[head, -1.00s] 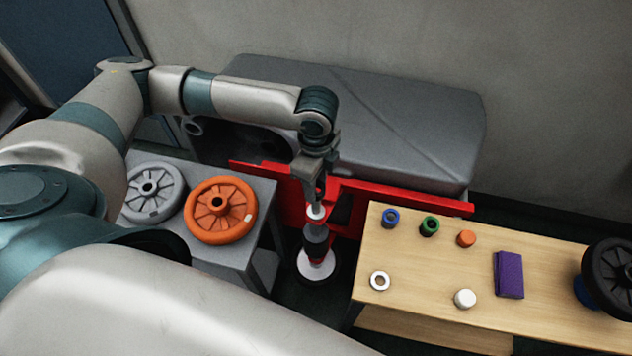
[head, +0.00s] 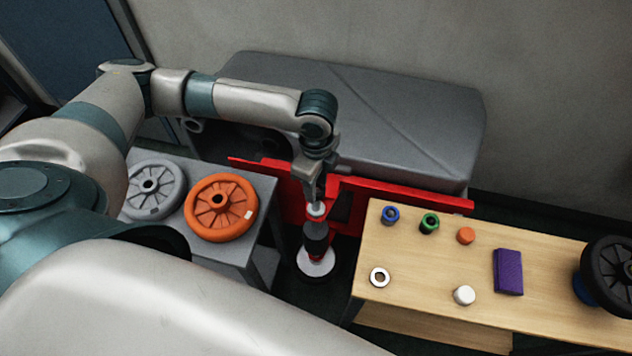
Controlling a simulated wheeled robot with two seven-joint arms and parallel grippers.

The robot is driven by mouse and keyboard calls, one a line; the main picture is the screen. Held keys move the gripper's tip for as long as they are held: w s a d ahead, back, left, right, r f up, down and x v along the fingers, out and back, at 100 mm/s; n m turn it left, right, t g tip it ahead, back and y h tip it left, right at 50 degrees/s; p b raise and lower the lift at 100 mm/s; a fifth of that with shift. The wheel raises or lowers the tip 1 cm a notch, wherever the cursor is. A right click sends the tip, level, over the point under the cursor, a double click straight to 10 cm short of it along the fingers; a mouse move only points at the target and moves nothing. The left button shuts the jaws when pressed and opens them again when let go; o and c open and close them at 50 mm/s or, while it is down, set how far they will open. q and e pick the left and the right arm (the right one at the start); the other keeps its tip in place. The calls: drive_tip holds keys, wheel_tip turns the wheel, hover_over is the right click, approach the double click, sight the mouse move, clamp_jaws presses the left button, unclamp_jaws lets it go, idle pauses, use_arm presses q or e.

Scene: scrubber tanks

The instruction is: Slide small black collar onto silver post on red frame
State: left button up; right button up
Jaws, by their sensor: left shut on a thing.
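The red frame (head: 400,195) stands behind the wooden table, with an upright silver post (head: 316,228) at its front. My left gripper (head: 316,194) points down at the top of this post and is shut. A small dark piece between its fingertips looks like the small black collar, mostly hidden by the fingers; I cannot tell whether it is around the post or just above it. A white ring shows right below the fingertips. Lower on the post is a wider black band (head: 316,244), above a white disc (head: 316,264). My right gripper is not in view.
The wooden table (head: 420,270) holds blue (head: 390,215), green (head: 429,223) and orange (head: 466,235) small parts, a white ring (head: 380,277), a white cap (head: 464,295), a purple block (head: 508,272) and a black wheel (head: 612,275). Grey (head: 154,190) and orange (head: 221,207) wheels lie left.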

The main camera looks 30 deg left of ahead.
use_arm(q)
drive_tip(key=shift+f, duration=0.6)
idle(0.7)
drive_tip(key=shift+f+p, duration=0.15)
drive_tip(key=shift+p, duration=0.3)
idle(0.6)
drive_tip(key=shift+f+p, duration=0.15)
drive_tip(key=shift+p, duration=0.25)
idle(0.7)
idle(1.1)
drive_tip(key=shift+f+p, duration=0.15)
drive_tip(key=shift+p, duration=0.35)
idle(0.8)
drive_tip(key=shift+f+p, duration=0.25)
drive_tip(key=shift+p, duration=0.45)
idle(1.6)
